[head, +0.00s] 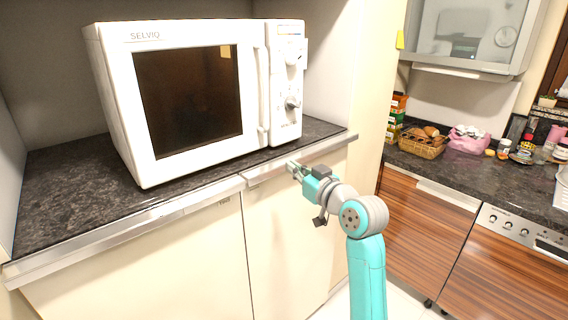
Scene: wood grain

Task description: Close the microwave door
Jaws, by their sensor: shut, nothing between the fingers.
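The white microwave (188,37) stands on a dark counter inside an alcove, in the head view. Its door, with a dark window (188,98) and a vertical handle (263,90) on the right side, looks about flush with the control panel (287,75). I cannot tell whether it is fully latched. My gripper (294,167) is shut and empty. It is in front of the counter's edge, below and near the right end of the microwave, apart from the door and handle.
The dark counter (60,185) has a metal front edge and pale cabinets (150,275) below. A partition separates it from another counter at the right, holding a basket (422,146), a pink bag (468,140) and several small items.

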